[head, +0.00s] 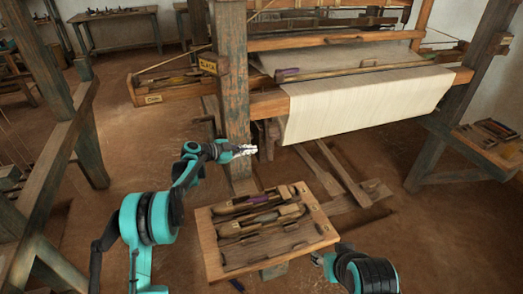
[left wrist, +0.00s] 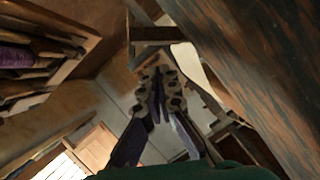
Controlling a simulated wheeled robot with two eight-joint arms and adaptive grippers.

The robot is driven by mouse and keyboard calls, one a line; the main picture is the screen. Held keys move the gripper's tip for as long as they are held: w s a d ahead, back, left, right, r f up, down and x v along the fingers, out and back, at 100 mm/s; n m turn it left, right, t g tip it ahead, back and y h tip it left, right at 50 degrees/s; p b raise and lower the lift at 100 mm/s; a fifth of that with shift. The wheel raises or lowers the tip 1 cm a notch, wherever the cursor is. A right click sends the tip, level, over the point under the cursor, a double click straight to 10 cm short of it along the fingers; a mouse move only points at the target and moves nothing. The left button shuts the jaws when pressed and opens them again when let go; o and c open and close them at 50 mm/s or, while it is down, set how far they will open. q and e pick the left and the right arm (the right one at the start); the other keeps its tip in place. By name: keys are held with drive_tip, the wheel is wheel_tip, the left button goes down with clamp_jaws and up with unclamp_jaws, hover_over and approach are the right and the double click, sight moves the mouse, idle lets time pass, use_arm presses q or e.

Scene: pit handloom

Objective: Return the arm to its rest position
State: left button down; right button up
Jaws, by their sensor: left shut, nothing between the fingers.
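My left arm, teal and black, comes in from the left in the head view. Its gripper (head: 250,149) is shut and empty, in the air in front of the loom's worn front post (head: 233,90) and above the back left of the shuttle tray. In the left wrist view the gripper (left wrist: 160,82) shows its dark fingers close together with nothing between them.
A wooden tray (head: 207,245) holding several shuttles stands below my left gripper; it also shows in the left wrist view (left wrist: 92,20). The loom's cream cloth (head: 355,100) hangs behind, to the right. A timber frame (head: 60,150) stands at left.

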use_arm(q)
drive_tip(key=s+a+r+n+y, duration=0.2)
drive_tip(key=s+r+n, duration=0.1)
drive_tip(key=s, duration=0.5)
drive_tip(key=s+a+r+n+y, duration=0.2)
drive_tip(key=s+r+n, duration=0.15)
drive_tip(key=s, duration=0.45)
drive_tip(key=s+a+r+n+y, duration=0.3)
drive_tip(key=s+r, duration=0.1)
drive_tip(key=s, duration=0.4)
drive_tip(key=s+a+f+n+y, duration=0.1)
drive_tip(key=s+a+f+n, duration=0.1)
drive_tip(key=s, duration=0.5)
drive_tip(key=s+a+f+n+y, duration=0.2)
drive_tip(key=s+a+n, duration=0.1)
drive_tip(key=s, duration=0.5)
drive_tip(key=s+a+f+n+y, duration=0.2)
drive_tip(key=s+a+f+n, duration=0.1)
drive_tip(key=s, duration=0.5)
drive_tip(key=shift+s+n, duration=0.2)
drive_tip(key=shift+n, duration=0.25)
